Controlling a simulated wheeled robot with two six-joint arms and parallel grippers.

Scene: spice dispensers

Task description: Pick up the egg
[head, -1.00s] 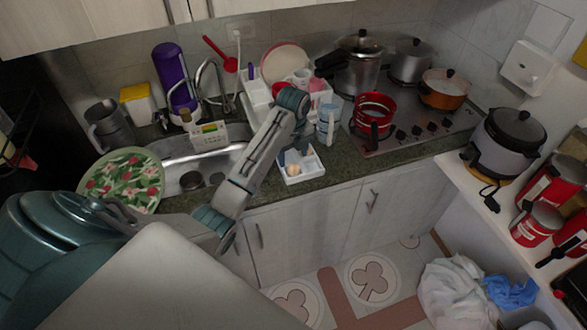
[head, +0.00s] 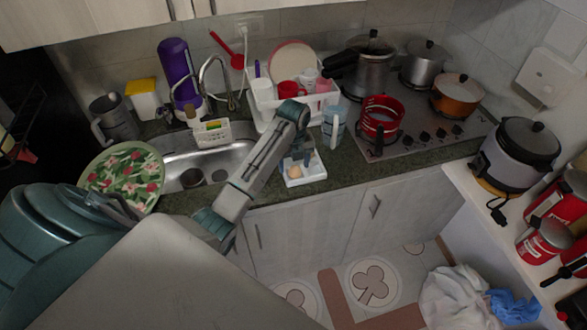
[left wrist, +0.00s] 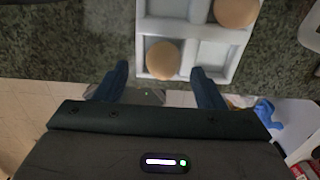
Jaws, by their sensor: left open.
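A white divided tray (head: 312,174) sits on the dark green counter near its front edge, right of the sink. A tan egg (head: 296,171) lies in its front left part; in the left wrist view this egg (left wrist: 163,61) lies in one compartment. A second egg (left wrist: 236,12) lies in another compartment at the top of that view; I cannot make it out clearly in the head view. My left gripper (left wrist: 160,76) is open and empty, with the nearer egg between its fingers in the picture, apparently not touching it. In the head view the gripper (head: 304,153) hangs over the tray.
A white dish rack (head: 262,106) with dishes stands behind my arm. A light blue jug (head: 333,126) stands just behind the tray. A red pot (head: 380,117) is on the stove to the right. The sink (head: 221,160) lies to the left.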

